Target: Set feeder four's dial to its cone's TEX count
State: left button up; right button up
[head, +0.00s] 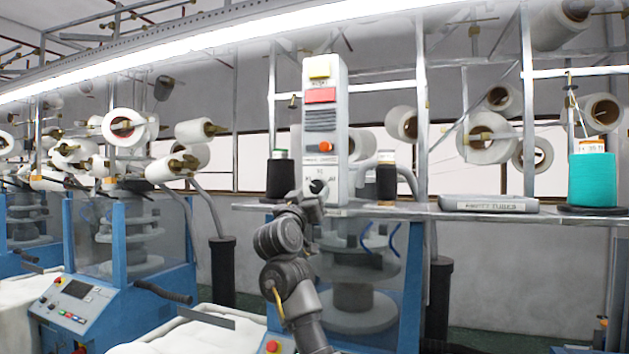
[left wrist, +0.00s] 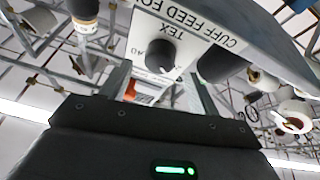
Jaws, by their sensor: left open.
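The tall white feeder panel (head: 322,125) stands on the shelf in the head view. In the left wrist view its lettering is upside down and reads "CUFF FEED FO", with the rest cut off, and "TEX" (left wrist: 193,40). The black dial (left wrist: 160,54) is beside it, with a small light mark near its lower edge. A "40" is partly readable left of the dial. My left gripper (head: 316,190) is open in front of the dial, fingers pointing toward it; I cannot tell whether they touch it. My right gripper is not in view.
On the shelf (head: 400,210) stand a black cone (head: 280,177), a dark brown cone (head: 386,180) and a teal cone (head: 592,181), with a grey flat box (head: 489,203) between the last two. The black and brown cones flank the panel closely. A blue machine (head: 125,290) is at left.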

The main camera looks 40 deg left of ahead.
aim_at(316, 188)
pick_arm(q)
jog(key=shift+p+x, duration=0.65)
jog(key=shift+x, duration=0.95)
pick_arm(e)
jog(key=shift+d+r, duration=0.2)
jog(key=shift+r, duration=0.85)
